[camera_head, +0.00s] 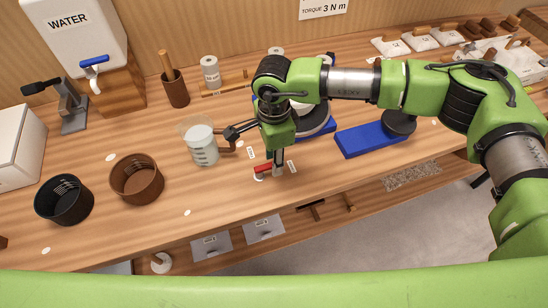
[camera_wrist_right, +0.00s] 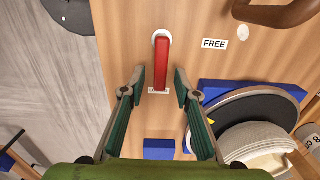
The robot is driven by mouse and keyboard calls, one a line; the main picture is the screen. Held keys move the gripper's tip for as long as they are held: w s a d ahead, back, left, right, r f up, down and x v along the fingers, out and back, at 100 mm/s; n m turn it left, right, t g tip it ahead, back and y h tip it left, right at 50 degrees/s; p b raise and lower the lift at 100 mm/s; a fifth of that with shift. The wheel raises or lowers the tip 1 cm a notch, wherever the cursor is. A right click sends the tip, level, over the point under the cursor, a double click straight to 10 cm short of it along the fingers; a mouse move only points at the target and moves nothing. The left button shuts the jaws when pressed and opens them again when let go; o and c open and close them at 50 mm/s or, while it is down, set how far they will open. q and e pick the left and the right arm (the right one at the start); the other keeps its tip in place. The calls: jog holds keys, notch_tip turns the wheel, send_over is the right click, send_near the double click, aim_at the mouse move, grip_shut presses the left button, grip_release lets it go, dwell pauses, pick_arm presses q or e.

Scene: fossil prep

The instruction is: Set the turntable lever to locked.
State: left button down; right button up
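The red turntable lever (camera_head: 263,168) sits on a round white base at the bench's front edge, beside my right gripper (camera_head: 277,168). In the right wrist view the lever (camera_wrist_right: 162,62) points from its base toward my palm. Its end lies over a partly hidden label (camera_wrist_right: 158,91) whose first letter looks like L. The FREE label (camera_wrist_right: 214,44) is off to the side. My right gripper (camera_wrist_right: 160,78) is open, one finger on each side of the lever, with visible gaps. The turntable (camera_wrist_right: 250,113) is a dark disc bearing a pale lump. My left gripper is not in view.
A beaker (camera_head: 203,148) with a brown handle stands close to the left of my right gripper. A blue pad (camera_head: 370,140) lies to the right. Brown (camera_head: 136,180) and black (camera_head: 64,200) bowls stand at the left. The front bench between the bowls and lever is mostly clear.

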jog(key=shift+r, duration=0.1)
notch_tip(320, 180, up, 12)
dwell(0.6)
jog(key=shift+s+f, duration=0.1)
jog(key=shift+f, duration=0.1)
dwell(0.3)
